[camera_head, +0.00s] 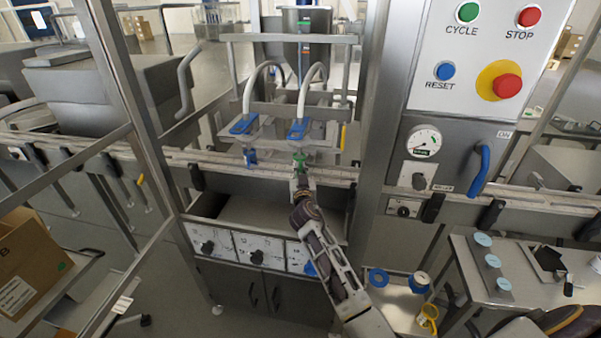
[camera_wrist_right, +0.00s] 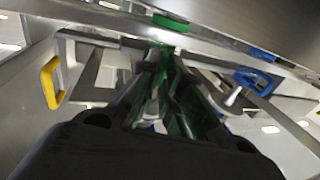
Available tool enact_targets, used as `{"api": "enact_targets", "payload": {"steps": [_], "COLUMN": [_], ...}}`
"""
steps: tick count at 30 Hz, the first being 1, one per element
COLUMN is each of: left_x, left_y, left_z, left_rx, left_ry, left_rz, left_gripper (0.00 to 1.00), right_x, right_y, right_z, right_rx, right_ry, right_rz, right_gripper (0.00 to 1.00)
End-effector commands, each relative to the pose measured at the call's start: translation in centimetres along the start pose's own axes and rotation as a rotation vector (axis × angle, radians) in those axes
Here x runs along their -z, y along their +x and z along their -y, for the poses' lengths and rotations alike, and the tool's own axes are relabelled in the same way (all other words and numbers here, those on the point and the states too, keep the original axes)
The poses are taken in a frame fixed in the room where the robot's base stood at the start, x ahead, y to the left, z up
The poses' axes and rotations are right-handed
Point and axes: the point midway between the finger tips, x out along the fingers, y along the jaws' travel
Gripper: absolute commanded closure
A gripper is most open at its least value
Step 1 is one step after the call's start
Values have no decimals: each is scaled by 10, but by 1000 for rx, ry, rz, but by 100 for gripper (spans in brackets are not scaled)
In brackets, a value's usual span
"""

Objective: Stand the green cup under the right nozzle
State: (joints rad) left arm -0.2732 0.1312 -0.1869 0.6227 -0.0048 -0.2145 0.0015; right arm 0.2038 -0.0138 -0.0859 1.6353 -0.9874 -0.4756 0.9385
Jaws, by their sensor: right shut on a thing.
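The green cup (camera_head: 299,159) is small in the head view and sits at the conveyor rail, just below the right nozzle with its blue valve (camera_head: 298,130). My right gripper (camera_head: 300,172) comes up from below and is shut on the cup. In the right wrist view, green of the cup (camera_wrist_right: 162,68) shows between my right gripper's fingers (camera_wrist_right: 165,75), which hide most of it. I cannot tell whether the cup touches the surface under it. My left gripper is not in view.
A blue cup (camera_head: 250,157) stands under the left nozzle with its blue valve (camera_head: 243,125). The conveyor rail (camera_head: 215,166) runs across in front. A steel post (camera_head: 377,100) and the button panel (camera_head: 490,60) stand to the right. A side table (camera_head: 470,270) is at lower right.

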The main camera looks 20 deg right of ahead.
Motion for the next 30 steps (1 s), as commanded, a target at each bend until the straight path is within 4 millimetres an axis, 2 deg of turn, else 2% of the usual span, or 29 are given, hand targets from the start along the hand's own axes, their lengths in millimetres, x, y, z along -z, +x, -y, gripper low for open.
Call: {"api": "enact_targets", "payload": {"steps": [11,20,28,29,30], "left_x": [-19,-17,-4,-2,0], "left_y": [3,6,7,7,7], "left_z": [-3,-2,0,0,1], "left_rx": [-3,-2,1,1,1], "left_ry": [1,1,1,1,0], "left_rz": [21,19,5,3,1], "left_gripper": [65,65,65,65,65], "right_x": [-2,-2,-2,-2,-2], "right_y": [0,-1,-1,-1,-1], "right_z": [0,0,0,0,0], "right_rx": [0,0,0,0,0], "right_ry": [1,0,0,0,0], "right_rz": [-1,-1,0,0,0], "right_gripper": [100,100,100,90,85]}}
